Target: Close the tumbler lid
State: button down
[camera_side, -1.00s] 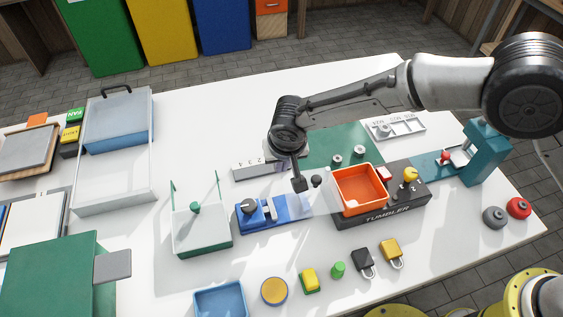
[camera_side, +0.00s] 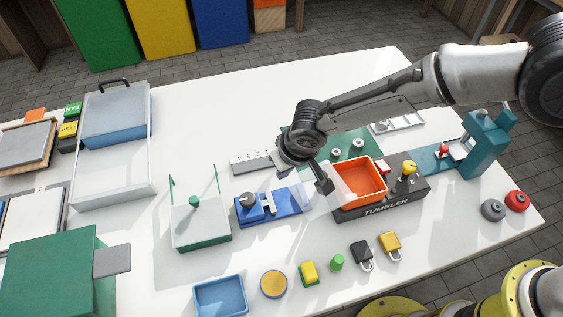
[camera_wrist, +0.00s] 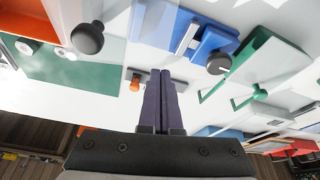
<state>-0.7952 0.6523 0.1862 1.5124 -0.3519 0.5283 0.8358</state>
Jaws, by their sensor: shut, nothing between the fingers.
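The tumbler is a dark base (camera_side: 385,207) marked TUMBLER with an open-topped orange bin (camera_side: 360,184) on it. The bin also shows at the left edge of the wrist view (camera_wrist: 22,22). Its clear lid (camera_side: 341,184) stands tilted up at the bin's left side, leaving the bin uncovered. The lid's dark round knob (camera_wrist: 88,38) shows in the wrist view, left of my fingers. My gripper (camera_side: 325,187) is shut and empty, close to the lid's left side. Its fingers (camera_wrist: 164,100) point down; whether they touch the lid is unclear.
A blue fixture (camera_side: 272,207) lies left of my gripper, and a green-and-clear box (camera_side: 203,228) stands farther left. A green plate (camera_side: 335,143) with two knobs lies behind. Padlocks (camera_side: 361,252) and small coloured parts lie in front. A teal press (camera_side: 485,145) stands at right.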

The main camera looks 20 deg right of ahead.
aim_at(336, 202)
jog(key=s+n, duration=0.2)
jog(key=s+d+n+y, duration=0.1)
jog(key=s+n, duration=0.1)
jog(key=shift+d+g, duration=0.15)
jog(key=shift+g, duration=0.15)
jog(key=n, duration=0.1)
jog(key=s+d+n, duration=0.1)
jog(key=s+d+n+y, duration=0.1)
jog(key=n, duration=0.1)
jog(key=shift+s+g, duration=0.25)
jog(key=shift+g, duration=0.15)
jog(key=d+n, duration=0.1)
jog(key=s+d+n, duration=0.1)
jog(key=n, duration=0.1)
jog(key=shift+s+d+g+y, duration=0.15)
jog(key=shift+s+g+y, duration=0.15)
jog(key=shift+g, duration=0.1)
jog(key=d+n, duration=0.1)
jog(key=d+n+g, duration=0.1)
jog(key=shift+s+d+n, duration=0.15)
jog(key=shift+s+n, duration=0.25)
jog(key=shift+s+d, duration=0.15)
jog(key=shift+d, duration=0.55)
